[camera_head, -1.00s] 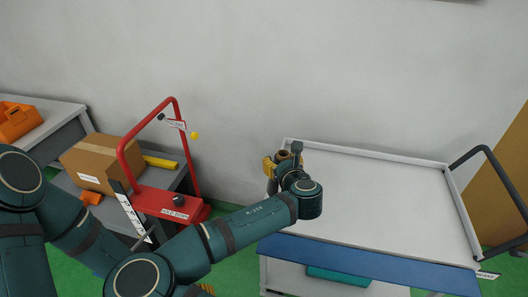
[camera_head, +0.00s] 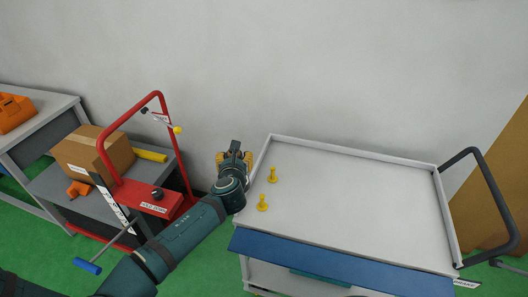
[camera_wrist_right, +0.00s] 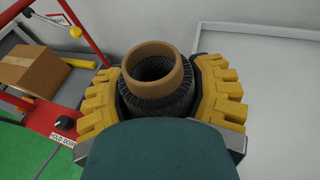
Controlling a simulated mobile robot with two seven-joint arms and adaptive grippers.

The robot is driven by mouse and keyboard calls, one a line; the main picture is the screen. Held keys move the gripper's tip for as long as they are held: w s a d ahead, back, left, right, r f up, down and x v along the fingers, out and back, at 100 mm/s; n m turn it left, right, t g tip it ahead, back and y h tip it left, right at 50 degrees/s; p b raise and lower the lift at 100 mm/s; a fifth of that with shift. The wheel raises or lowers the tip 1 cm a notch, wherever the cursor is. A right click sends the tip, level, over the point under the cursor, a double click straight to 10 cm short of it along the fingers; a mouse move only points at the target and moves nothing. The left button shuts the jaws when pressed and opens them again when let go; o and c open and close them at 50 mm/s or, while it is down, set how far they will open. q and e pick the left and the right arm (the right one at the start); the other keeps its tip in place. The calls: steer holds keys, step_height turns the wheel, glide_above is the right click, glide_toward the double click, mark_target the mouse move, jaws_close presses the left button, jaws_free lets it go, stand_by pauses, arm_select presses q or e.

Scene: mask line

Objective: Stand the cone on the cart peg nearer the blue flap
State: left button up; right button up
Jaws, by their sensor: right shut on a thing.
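My right gripper (camera_head: 234,158) is at the left edge of the cart (camera_head: 350,185), outside the tray in the picture. In the right wrist view the same gripper (camera_wrist_right: 165,90) has its yellow pads shut on the cone (camera_wrist_right: 152,92), a dark wound body with a brown tube end facing the camera. The cone's far end is hidden. Two yellow pegs stand bare on the cart's left side: the far peg (camera_head: 272,175) and the near peg (camera_head: 262,203). The near peg is closer to the blue flap (camera_head: 340,262) along the front edge. My left gripper is out of view.
Left of the cart stands a red frame (camera_head: 107,165) with a "hold down" label and a yellow-tipped lever. Behind it are a grey bench (camera_head: 45,185) and a cardboard box (camera_head: 88,150). A dark handle (camera_head: 487,180) rises at the cart's right. Most of the tray is empty.

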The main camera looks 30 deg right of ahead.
steer(key=d+m+g+h, duration=0.1)
steer(key=s+d+m+g+h, duration=0.1)
steer(key=d+m+g+h, duration=0.1)
steer(key=shift+s+d+f+m+h, duration=0.1)
steer(key=shift+s+d+m+h, duration=0.2)
steer(key=shift+s+d, duration=0.05)
steer(key=s+d+r+m+g+h, duration=0.1)
steer(key=m+g, duration=0.1)
steer(key=s+d+r+m+g+h, duration=0.1)
steer(key=s+d+m+g, duration=0.1)
steer(key=shift+d+h, duration=0.25)
steer(key=shift+h, duration=0.05)
steer(key=shift+m+g, duration=0.4)
steer(key=shift+g, duration=0.2)
steer(key=shift+s+d+f+b, duration=0.1)
steer(key=shift+s+f+b, duration=0.05)
steer(key=shift+f+b, duration=2.55)
steer(key=shift+s+d+f+b, duration=0.1)
steer(key=shift+f+b, duration=2.25)
steer(key=shift+f, duration=0.5)
steer(key=shift+f, duration=0.5)
steer(key=o, duration=1.5)
steer(key=shift+c, duration=0.2)
